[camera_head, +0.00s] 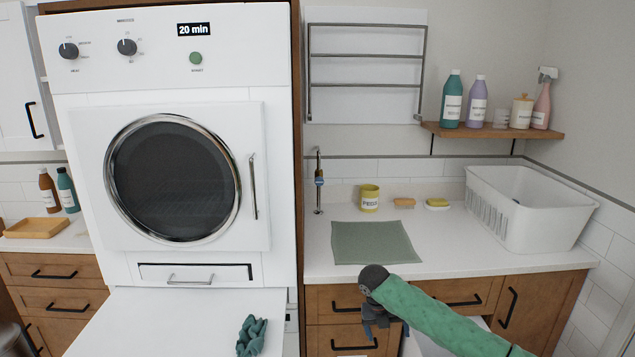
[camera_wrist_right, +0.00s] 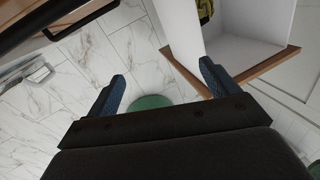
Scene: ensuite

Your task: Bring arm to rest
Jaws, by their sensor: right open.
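My right arm comes in from the lower right in a green sleeve. Its gripper (camera_head: 378,318) hangs in front of the wooden drawers below the counter. In the right wrist view the two blue fingers (camera_wrist_right: 163,88) are spread wide with nothing between them, above the tiled floor. My left gripper is in neither view.
An open white drawer (camera_wrist_right: 240,35) is close to the right finger, with something yellow inside. A teal cloth (camera_head: 251,337) lies on the white surface before the dryer (camera_head: 260,120).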

